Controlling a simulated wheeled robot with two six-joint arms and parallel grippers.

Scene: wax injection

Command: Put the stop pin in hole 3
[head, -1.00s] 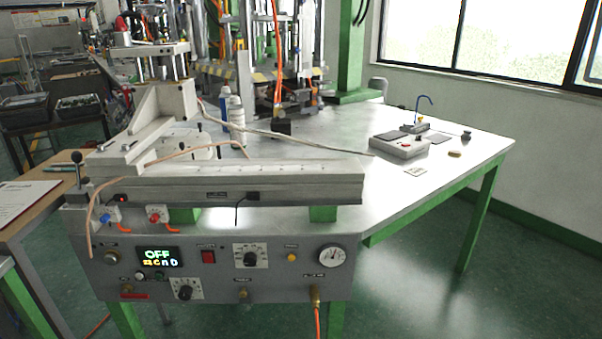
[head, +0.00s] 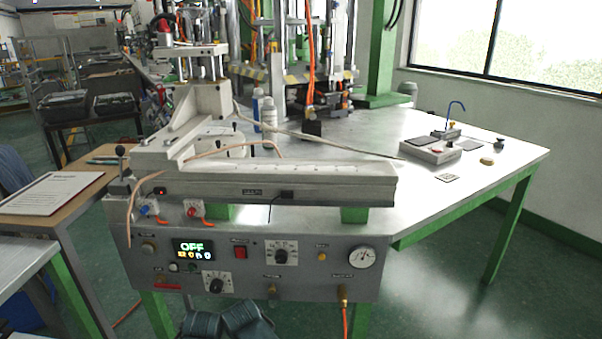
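The long pale rail (head: 300,178) of the injection bench runs across the middle of the head view. A row of small marks or holes (head: 318,170) lies along its top; they are too small to read, so I cannot tell which is hole 3. A small black-topped pin (head: 234,126) stands near the left part of the rail; I cannot tell if it is the stop pin. Neither gripper can be made out in view.
Below the rail is a control panel (head: 240,262) with a display reading OFF. A hose (head: 340,140) crosses above the rail. A grey device (head: 430,151) stands on the metal table (head: 450,190) at right. Dark teal shapes (head: 228,321) show at the bottom edge, unclear what they are.

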